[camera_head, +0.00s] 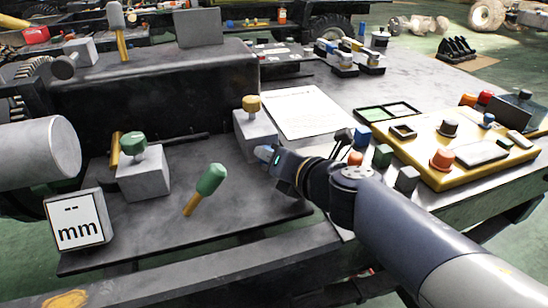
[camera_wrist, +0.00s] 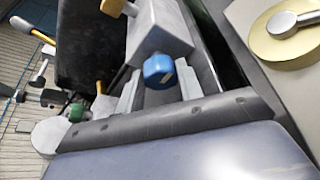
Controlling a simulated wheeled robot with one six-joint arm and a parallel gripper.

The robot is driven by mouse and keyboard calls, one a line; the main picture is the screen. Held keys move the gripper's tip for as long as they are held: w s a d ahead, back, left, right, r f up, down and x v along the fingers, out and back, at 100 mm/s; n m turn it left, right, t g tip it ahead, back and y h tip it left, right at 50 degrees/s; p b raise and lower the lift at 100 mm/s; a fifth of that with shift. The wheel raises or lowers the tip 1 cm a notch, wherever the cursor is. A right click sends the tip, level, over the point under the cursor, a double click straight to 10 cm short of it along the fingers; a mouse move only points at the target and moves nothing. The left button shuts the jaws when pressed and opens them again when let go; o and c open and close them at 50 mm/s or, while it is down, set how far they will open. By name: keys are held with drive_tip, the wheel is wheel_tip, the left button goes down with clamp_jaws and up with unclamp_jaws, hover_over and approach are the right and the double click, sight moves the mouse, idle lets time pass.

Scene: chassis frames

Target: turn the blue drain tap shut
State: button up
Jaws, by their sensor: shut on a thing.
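The blue drain tap (camera_head: 264,153) is a small round knob at the front of a grey block (camera_head: 246,128), partly hidden by my gripper in the head view. In the wrist view the blue tap (camera_wrist: 158,69) shows a pale mark on its face and sits between my two grey fingers. My gripper (camera_head: 270,156) comes in from the right and is shut on the tap; its fingers also show in the wrist view (camera_wrist: 158,88). The exact contact is hard to see.
A yellow control panel (camera_head: 465,164) and small blocks lie right. A paper sheet (camera_head: 300,112) lies behind.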

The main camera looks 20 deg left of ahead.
drive_tip(key=o, duration=0.7)
drive_tip(key=shift+f, duration=0.1)
drive_tip(key=p+v, duration=0.2)
drive_tip(key=v, duration=0.3)
drive_tip(key=p+v, duration=0.3)
drive_tip(key=v, duration=0.1)
drive_tip(key=shift+s+d+r, duration=0.2)
drive_tip(key=shift+r, duration=0.15)
drive_tip(key=shift+s+d, duration=0.4)
drive_tip(key=shift+d, duration=0.05)
drive_tip(key=shift+o, duration=0.4)
